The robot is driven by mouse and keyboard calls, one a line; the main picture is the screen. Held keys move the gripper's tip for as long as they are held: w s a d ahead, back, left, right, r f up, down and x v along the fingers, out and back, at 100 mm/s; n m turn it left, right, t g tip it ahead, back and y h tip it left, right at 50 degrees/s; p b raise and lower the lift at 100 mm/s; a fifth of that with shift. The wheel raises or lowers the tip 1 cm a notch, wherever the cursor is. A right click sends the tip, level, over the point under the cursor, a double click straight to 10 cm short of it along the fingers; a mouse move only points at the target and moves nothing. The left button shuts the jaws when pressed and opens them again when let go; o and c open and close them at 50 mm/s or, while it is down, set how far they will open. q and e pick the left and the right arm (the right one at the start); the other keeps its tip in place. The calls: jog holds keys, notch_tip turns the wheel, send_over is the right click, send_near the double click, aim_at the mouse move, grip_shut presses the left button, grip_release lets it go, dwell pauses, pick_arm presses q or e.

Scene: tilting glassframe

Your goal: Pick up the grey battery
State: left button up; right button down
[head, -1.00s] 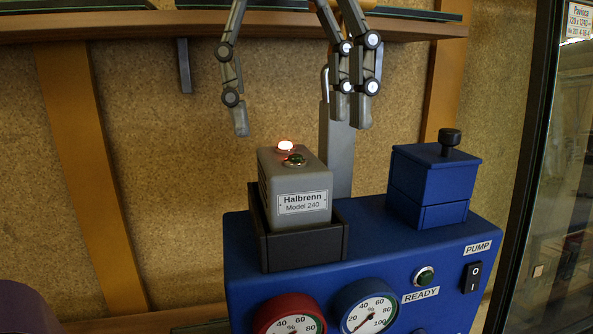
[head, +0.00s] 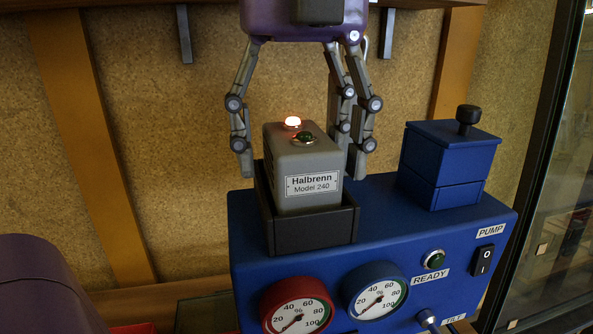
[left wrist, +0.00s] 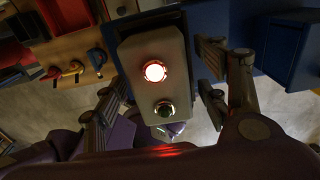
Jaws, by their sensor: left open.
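The grey battery (head: 307,170), labelled "Halbrenn Model 240", stands upright in a black open-topped holder (head: 310,236) on the blue machine. A red lamp is lit on its top, beside a dark green button. My left gripper (head: 298,172) hangs above the battery, open, with its fingers on both sides of it. In the left wrist view the battery top (left wrist: 157,90) lies between the spread fingers. Whether any finger touches it, I cannot tell. My right gripper does not show.
The blue machine (head: 400,255) carries a blue box with a black knob (head: 450,160) to the right. Its front has a red-rimmed gauge (head: 297,305), a blue-rimmed gauge (head: 375,291) and a pump switch (head: 483,260). A glass-panelled frame (head: 560,220) stands at the right.

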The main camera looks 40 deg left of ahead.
pick_arm(q)
grip_shut()
jog(key=shift+r, duration=0.1)
dwell(0.3)
jog(key=shift+r, duration=0.1)
